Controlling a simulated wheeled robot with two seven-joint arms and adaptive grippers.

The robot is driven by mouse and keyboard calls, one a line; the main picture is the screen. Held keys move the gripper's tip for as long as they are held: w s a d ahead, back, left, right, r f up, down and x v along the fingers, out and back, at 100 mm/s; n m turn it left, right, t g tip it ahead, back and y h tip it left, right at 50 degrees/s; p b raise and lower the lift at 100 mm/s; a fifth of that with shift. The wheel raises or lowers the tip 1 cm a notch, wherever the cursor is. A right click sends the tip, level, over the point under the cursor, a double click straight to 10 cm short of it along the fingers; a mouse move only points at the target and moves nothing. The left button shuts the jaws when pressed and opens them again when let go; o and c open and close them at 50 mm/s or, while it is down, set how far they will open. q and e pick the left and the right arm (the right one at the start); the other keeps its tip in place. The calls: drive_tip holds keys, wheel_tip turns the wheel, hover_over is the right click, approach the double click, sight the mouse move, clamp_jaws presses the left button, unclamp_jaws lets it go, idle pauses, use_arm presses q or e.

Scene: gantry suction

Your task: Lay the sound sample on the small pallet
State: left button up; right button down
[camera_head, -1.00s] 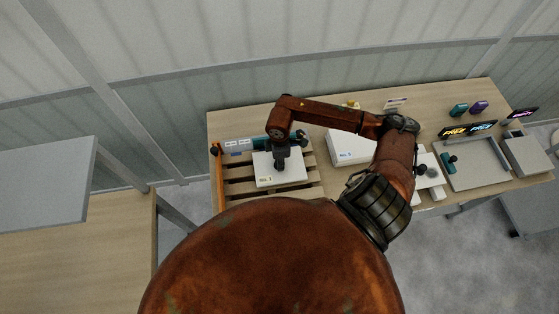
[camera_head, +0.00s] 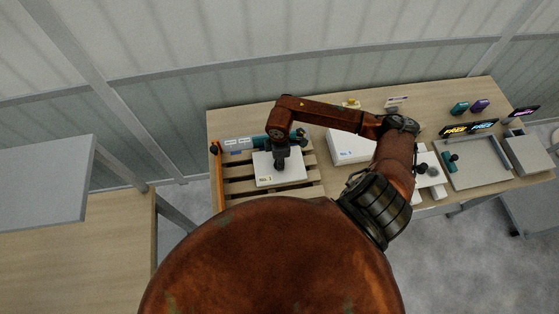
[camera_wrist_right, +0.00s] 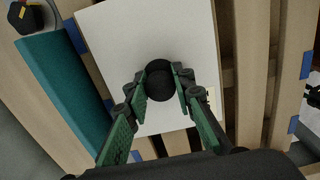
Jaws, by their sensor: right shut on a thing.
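The sample, a white flat panel with a small "No. 1" label (camera_head: 290,175), lies flat over the slats of the small wooden pallet (camera_head: 240,187). In the right wrist view the panel (camera_wrist_right: 120,45) spans several slats (camera_wrist_right: 293,60). I cannot tell if it bears fully on them. My right gripper (camera_head: 281,163) points down over the panel's middle. Its green-padded fingers (camera_wrist_right: 160,100) are shut on a black round knob (camera_wrist_right: 159,78) that stands on the panel. My left gripper is not in view.
An orange bar (camera_head: 217,178) edges the pallet's left side. A teal piece (camera_wrist_right: 60,85) lies beside the panel. A white box (camera_head: 350,148) stands right of the pallet, with a grey tray (camera_head: 478,172) farther right. A grey board (camera_head: 45,180) is at left.

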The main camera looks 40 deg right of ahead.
drive_tip(key=c, duration=1.6)
unclamp_jaws()
wheel_tip(320, 180, up, 12)
drive_tip(key=shift+f, duration=0.1)
